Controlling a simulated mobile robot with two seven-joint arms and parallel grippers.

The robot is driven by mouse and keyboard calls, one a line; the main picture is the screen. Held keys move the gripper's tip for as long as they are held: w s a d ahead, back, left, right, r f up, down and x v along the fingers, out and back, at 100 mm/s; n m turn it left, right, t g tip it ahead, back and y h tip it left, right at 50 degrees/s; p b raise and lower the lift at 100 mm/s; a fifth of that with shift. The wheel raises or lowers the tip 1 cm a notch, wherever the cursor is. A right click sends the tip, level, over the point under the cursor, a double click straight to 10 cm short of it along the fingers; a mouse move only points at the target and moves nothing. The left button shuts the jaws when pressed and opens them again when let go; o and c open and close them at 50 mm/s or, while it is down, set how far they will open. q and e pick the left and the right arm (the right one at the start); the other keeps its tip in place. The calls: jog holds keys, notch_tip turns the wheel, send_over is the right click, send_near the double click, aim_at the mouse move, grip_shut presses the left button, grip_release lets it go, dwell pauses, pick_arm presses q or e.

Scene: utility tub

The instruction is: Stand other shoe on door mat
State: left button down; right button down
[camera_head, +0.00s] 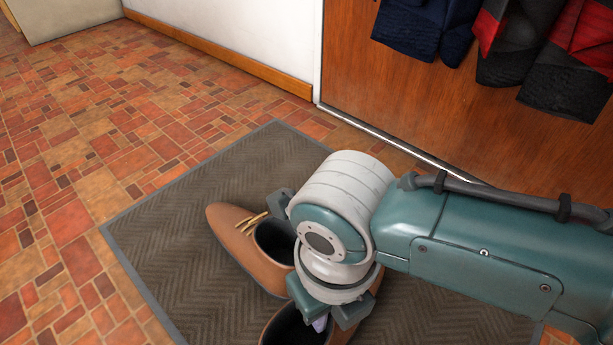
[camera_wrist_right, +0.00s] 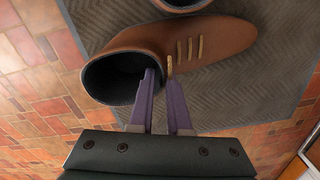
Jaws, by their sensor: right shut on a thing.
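The door mat (camera_head: 180,240) is grey-brown with a herringbone pattern and a grey border. One brown shoe (camera_head: 231,232) with yellow laces stands upright on it, partly hidden by my right arm. The other brown shoe (camera_head: 275,326) is nearer, at the bottom edge, its front mostly behind my arm. My right gripper (camera_head: 320,323) is shut on this nearer shoe's collar. In the right wrist view, the gripper (camera_wrist_right: 168,82) has one finger inside the opening of the held shoe (camera_wrist_right: 215,42). I cannot tell whether its sole touches the mat. My left gripper is not in view.
Red-brown tiled floor (camera_head: 70,190) lies free to the left of the mat. A wooden door or panel (camera_head: 350,60) stands behind it, with dark and red garments (camera_head: 500,45) hanging at the upper right. A white wall (camera_head: 240,35) with a wooden skirting board is at the back.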

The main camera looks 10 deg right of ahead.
jog(key=shift+f, duration=0.1)
jog(key=c, duration=0.9)
grip_release()
jog(key=shift+o, duration=0.2)
